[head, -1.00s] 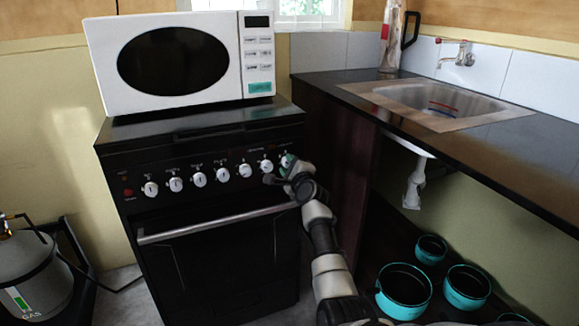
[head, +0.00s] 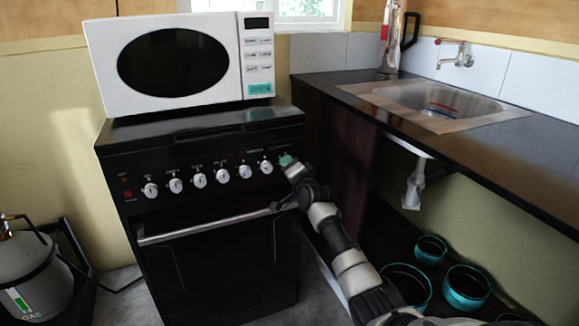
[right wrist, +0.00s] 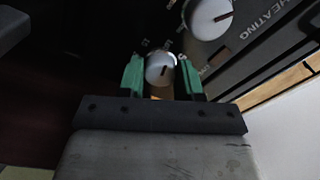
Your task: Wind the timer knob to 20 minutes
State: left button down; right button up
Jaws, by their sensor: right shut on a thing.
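The stove's front panel (head: 215,172) carries a row of white knobs. My right gripper (head: 287,160) is at the right end of this row, its green fingertips covering the last knob in the head view. In the right wrist view, the right gripper (right wrist: 160,72) has one green finger on each side of that round white knob (right wrist: 160,66) and is shut on it. My left gripper is not in view.
A neighbouring white knob (right wrist: 208,17) is close by, with the word HEATING beside it. The oven handle (head: 215,224) runs below the knobs. A white microwave (head: 180,62) stands on the stove. The sink counter (head: 480,150) is at the right, with teal pots (head: 467,287) below.

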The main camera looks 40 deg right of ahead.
pick_arm(q)
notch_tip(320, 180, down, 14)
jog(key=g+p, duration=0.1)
jog(key=p, duration=0.5)
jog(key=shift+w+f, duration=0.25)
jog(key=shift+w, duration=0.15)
pick_arm(e)
jog(key=shift+f+n+y, duration=0.1)
jog(key=shift+n+y, duration=0.3)
jog(key=shift+n, duration=8.9)
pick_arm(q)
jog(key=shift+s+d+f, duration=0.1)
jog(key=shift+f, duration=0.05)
pick_arm(e)
jog(key=o, duration=0.9)
jog(key=shift+s, duration=0.2)
